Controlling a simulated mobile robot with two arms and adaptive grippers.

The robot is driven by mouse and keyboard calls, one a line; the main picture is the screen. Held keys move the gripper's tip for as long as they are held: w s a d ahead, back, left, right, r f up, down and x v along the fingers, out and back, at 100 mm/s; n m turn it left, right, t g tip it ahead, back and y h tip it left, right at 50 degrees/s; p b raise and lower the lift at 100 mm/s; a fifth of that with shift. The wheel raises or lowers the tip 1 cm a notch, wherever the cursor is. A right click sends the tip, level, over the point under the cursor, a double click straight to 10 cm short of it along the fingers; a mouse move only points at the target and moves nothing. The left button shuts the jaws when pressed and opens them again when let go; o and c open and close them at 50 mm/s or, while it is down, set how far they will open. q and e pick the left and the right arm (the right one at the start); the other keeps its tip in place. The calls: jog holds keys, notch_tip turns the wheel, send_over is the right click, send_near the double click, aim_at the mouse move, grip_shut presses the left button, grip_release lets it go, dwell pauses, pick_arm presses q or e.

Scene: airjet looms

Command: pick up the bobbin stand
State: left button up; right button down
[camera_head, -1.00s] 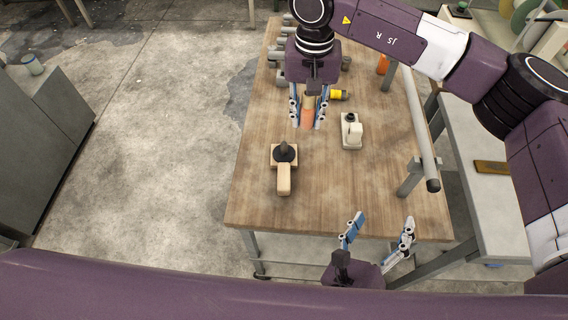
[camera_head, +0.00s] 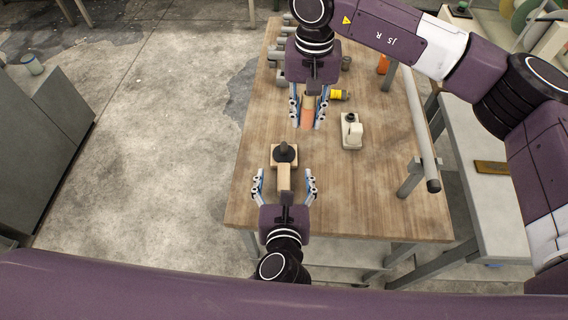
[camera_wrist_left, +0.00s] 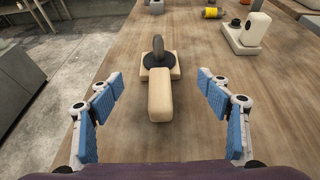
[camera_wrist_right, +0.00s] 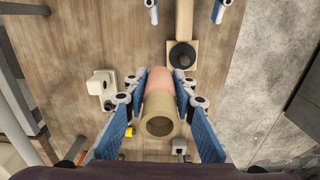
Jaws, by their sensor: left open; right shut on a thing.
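The bobbin stand (camera_head: 284,155) is a pale wooden block with a black disc, a dark upright peg and a wooden handle. It stands on the wooden table. It also shows in the left wrist view (camera_wrist_left: 160,94), its handle pointing at my left gripper. My left gripper (camera_head: 285,178) is open, its fingers either side of the handle and apart from it. My right gripper (camera_head: 308,108) is shut on a bobbin (camera_wrist_right: 160,110), a tan tube with a pink-orange section, held beyond the stand. The right wrist view shows the stand's black disc (camera_wrist_right: 182,55).
A cream-coloured device (camera_head: 351,132) stands right of the stand. A yellow-labelled cylinder (camera_head: 340,95) lies near the right gripper. A grey rail (camera_head: 420,130) runs along the table's right side. The table (camera_head: 350,195) is clear around the stand.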

pick_arm(q)
jog(key=shift+x, duration=3)
jog(key=shift+s+f, duration=0.15)
jog(key=c, duration=1.3)
jog(key=shift+r, duration=0.5)
notch_tip(320, 180, up, 2)
jog(key=shift+r, duration=0.15)
jog(key=s+d, duration=0.1)
jog(key=s, duration=1.6)
send_near(284, 170)
jog(key=w, duration=0.1)
jog(key=w+r, duration=0.1)
jog(key=w, duration=0.1)
jog(key=w+a, duration=0.1)
jog(key=shift+w+r, duration=0.2)
jog(key=shift+r, duration=0.1)
jog(key=w+r, duration=0.1)
jog(key=w, duration=0.1)
jog(key=w+r, duration=0.1)
jog(key=w, duration=0.1)
jog(key=w+r, duration=0.2)
jog(key=shift+w, duration=0.35)
jog(key=shift+f, duration=0.1)
